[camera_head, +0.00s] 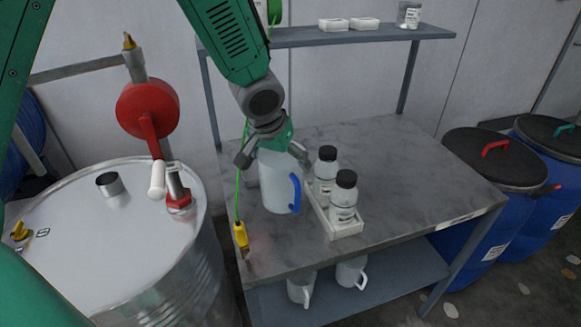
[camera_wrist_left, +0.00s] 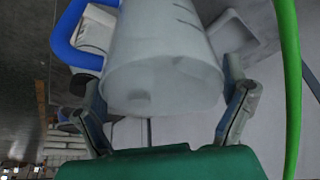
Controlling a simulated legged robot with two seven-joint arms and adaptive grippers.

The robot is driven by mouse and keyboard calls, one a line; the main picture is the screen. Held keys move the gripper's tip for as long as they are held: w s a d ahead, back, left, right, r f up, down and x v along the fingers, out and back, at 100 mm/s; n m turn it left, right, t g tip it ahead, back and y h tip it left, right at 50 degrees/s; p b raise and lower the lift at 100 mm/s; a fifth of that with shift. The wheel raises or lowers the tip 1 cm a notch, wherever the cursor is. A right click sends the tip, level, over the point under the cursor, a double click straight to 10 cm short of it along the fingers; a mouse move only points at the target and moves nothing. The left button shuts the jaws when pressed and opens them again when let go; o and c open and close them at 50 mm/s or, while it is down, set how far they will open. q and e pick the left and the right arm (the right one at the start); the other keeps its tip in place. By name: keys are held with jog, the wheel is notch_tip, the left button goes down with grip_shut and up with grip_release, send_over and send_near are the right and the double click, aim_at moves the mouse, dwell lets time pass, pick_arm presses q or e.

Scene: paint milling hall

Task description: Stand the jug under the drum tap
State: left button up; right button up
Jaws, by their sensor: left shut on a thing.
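The jug (camera_head: 274,185), a pale translucent one with a blue handle on its right, is upright at the left part of the grey table. My left gripper (camera_head: 272,157) is shut on its upper part from above. I cannot tell whether its base touches the tabletop. In the left wrist view the jug (camera_wrist_left: 165,60) lies between the two fingers, blue handle at upper left. A steel drum (camera_head: 110,262) stands left of the table, with a red crank pump (camera_head: 148,106) above it. I cannot make out the tap's outlet. My right gripper is not in view.
A white tray (camera_head: 346,230) with black-capped bottles (camera_head: 343,197) stands right of the jug. A yellow clamp (camera_head: 240,235) on a green cable is at the table's left edge. More jugs (camera_head: 300,288) stand on the lower shelf. The table's right side is clear. Blue drums (camera_head: 475,225) stand right.

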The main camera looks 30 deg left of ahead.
pick_arm(q)
notch_tip(320, 180, up, 8)
jog(key=p, duration=0.5)
jog(key=s+d+f+m+h+b, duration=0.1)
jog(key=s+d+f+m+b, duration=0.1)
jog(key=d+f+b, duration=0.2)
jog(key=s+d+f+m+h+b, duration=0.1)
jog(key=s+d+f+m+b, duration=0.2)
jog(key=f+b, duration=0.6)
jog(key=d+b, duration=0.1)
jog(key=b, duration=0.3)
jog(key=shift+s+d+f, duration=0.15)
jog(key=shift+d+f, duration=0.1)
jog(key=shift+d, duration=0.05)
jog(key=shift+a, duration=0.1)
